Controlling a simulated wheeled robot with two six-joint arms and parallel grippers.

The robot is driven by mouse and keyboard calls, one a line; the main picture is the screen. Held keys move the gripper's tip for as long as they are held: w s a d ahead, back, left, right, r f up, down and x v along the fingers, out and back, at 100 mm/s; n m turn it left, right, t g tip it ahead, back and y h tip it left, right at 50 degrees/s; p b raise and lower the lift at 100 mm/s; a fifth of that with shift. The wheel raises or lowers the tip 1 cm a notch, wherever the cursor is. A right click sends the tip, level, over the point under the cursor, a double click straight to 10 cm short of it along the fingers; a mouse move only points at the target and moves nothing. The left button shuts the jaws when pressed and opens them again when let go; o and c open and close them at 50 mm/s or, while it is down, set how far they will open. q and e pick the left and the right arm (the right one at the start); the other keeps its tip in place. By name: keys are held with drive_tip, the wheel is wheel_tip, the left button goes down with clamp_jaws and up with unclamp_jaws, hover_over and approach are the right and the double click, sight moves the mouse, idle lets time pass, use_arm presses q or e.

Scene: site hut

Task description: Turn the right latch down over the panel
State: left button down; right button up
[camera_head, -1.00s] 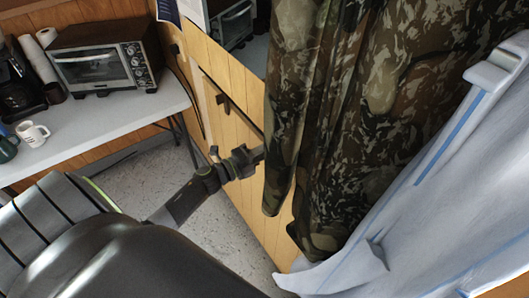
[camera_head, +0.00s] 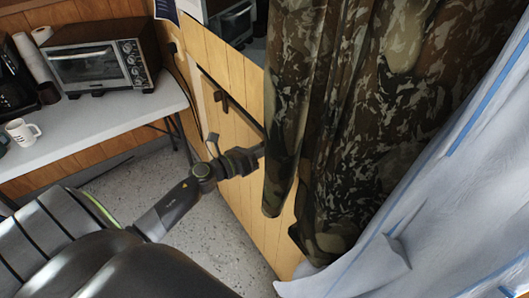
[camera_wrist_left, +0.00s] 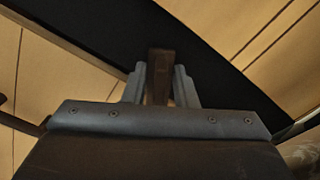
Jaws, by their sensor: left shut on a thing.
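The wooden wall panel (camera_head: 236,128) stands in the middle of the head view. A dark brown latch (camera_head: 221,97) sits at the panel's upper left and is not touched. My left gripper (camera_head: 259,151) reaches the panel beside the camouflage cloth, and its fingertips are partly hidden there. In the left wrist view, my left gripper (camera_wrist_left: 159,88) is shut on a brown wooden bar, which looks like the right latch (camera_wrist_left: 161,62). The rest of this latch is hidden, and its angle to the panel is hard to tell. My right gripper is not in view.
Camouflage cloth (camera_head: 365,110) hangs right of my gripper and covers part of the wall. A pale blue-white sheet (camera_head: 440,205) is at the right. A white table (camera_head: 95,118) with a toaster oven (camera_head: 97,68) and mug (camera_head: 22,132) stands at left. Floor (camera_head: 225,228) below is clear.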

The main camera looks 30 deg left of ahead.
use_arm(q)
drive_tip(key=m+b, duration=0.2)
drive_tip(key=m, duration=0.1)
drive_tip(key=shift+f+m, duration=0.15)
drive_tip(key=shift+m, duration=0.15)
drive_tip(key=shift+m+b, duration=0.5)
drive_tip(key=shift+m, duration=0.7)
drive_tip(key=c, duration=1.5)
unclamp_jaws()
drive_tip(key=shift+a, duration=0.1)
